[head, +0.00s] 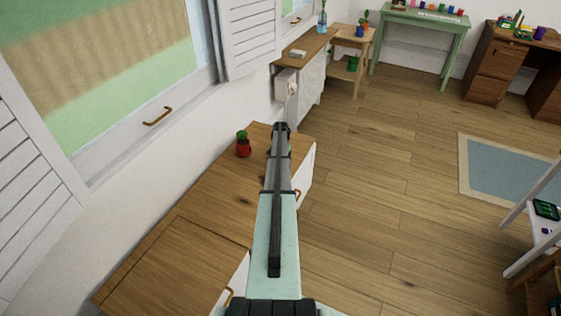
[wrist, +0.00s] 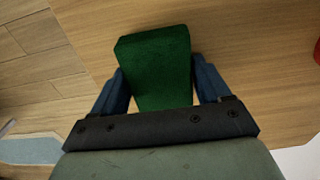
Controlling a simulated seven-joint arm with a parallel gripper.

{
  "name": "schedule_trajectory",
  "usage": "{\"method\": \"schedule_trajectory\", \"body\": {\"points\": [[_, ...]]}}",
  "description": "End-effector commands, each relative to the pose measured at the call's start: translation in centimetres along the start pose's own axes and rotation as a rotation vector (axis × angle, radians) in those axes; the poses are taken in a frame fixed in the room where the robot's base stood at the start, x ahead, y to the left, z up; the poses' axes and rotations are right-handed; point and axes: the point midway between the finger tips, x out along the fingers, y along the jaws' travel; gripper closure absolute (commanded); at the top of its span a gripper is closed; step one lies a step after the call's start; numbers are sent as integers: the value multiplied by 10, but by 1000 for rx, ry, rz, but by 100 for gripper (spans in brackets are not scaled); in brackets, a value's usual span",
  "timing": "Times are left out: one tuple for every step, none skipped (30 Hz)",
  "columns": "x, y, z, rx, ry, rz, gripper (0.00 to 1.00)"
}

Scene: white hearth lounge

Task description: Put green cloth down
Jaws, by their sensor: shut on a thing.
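The green cloth (wrist: 154,58) shows in the wrist view as a dark green, block-like folded piece between the two blue fingers of my gripper (wrist: 159,82). My gripper is shut on it. Below it is the wooden top of the cabinet (wrist: 235,35); I cannot tell whether the cloth touches it. In the head view my arm reaches over the cabinet top (head: 205,195) by the window, and its end hides the fingers and the cloth.
A red pot with a green plant (head: 243,146) stands on the cabinet top, left of my arm's end. Bare wood lies left of my arm. The wooden floor (head: 385,190) is to the right. A shelf (head: 305,48) stands farther back along the wall.

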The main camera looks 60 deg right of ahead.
Motion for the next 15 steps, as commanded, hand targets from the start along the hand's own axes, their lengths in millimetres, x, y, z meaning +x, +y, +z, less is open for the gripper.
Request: {"method": "schedule_trajectory", "body": {"points": [[1, 0, 0, 0, 0, 0, 62], [0, 0, 0, 0, 1, 0, 62], [0, 0, 0, 0, 1, 0, 62], [0, 0, 0, 0, 1, 0, 62], [0, 0, 0, 0, 1, 0, 62], [0, 0, 0, 0, 0, 0, 62], [0, 0, 0, 0, 0, 0, 62], [1, 0, 0, 0, 0, 0, 62], [2, 0, 0, 0, 0, 0, 62], [3, 0, 0, 0, 0, 0, 62], [3, 0, 0, 0, 0, 0, 62], [4, 0, 0, 0, 0, 0, 62], [5, 0, 0, 0, 0, 0, 62], [6, 0, 0, 0, 0, 0, 62], [7, 0, 0, 0, 0, 0, 62]]}}
